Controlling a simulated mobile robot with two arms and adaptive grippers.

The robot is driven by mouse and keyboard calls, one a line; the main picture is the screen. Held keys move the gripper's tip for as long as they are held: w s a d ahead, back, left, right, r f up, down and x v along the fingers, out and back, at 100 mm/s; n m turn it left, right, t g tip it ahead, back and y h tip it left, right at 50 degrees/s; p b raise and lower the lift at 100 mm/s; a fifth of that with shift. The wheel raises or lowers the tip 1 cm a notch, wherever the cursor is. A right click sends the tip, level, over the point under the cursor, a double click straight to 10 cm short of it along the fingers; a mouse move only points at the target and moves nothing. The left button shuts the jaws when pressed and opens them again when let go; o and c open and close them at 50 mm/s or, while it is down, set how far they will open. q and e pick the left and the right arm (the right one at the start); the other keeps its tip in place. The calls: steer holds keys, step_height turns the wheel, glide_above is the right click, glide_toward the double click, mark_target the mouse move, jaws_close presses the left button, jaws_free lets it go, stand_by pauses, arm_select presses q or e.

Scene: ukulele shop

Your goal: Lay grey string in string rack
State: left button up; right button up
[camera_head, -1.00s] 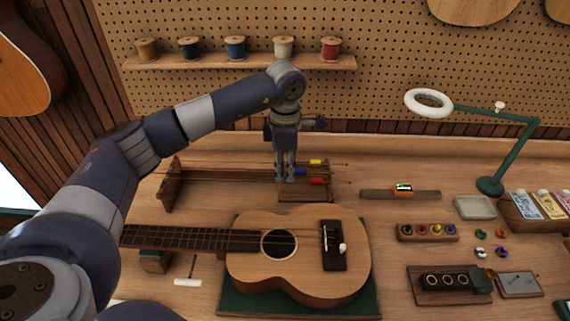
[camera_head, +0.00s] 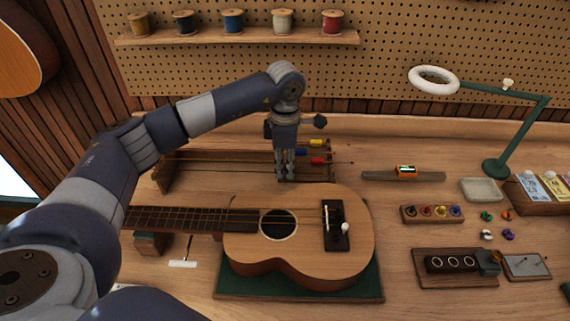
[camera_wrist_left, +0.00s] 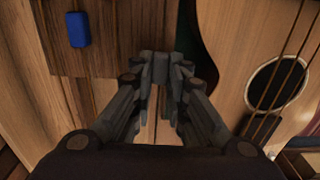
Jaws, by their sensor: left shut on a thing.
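The string rack is a wooden holder with a left end block (camera_head: 165,172) and a right part (camera_head: 328,174), behind the ukulele. Strings with yellow (camera_head: 315,142), blue (camera_head: 301,152) and red (camera_head: 317,161) tags lie across it. The blue tag (camera_wrist_left: 78,29) also shows in the left wrist view, on dark wood. My left gripper (camera_head: 286,176) points down at the rack's front edge, just behind the ukulele. In the left wrist view, its fingertips (camera_wrist_left: 166,72) are shut on a small grey block, apparently the grey string's tag (camera_wrist_left: 160,68). The string itself cannot be made out. My right gripper is out of view.
The ukulele (camera_head: 250,248) lies on a green mat (camera_head: 300,288) just in front of the gripper. Spools stand on a shelf (camera_head: 240,39) behind. A green lamp (camera_head: 520,130), a small tool (camera_head: 403,173) and a peg block (camera_head: 432,214) are to the right.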

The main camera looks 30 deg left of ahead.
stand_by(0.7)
arm_select(q)
steer(key=o, duration=1.1)
steer(key=shift+r, duration=0.1)
steer(key=shift+r+p, duration=1.7)
steer(key=shift+r, duration=1.8)
steer(key=shift+s+f, duration=0.1)
steer(key=shift+f, duration=0.05)
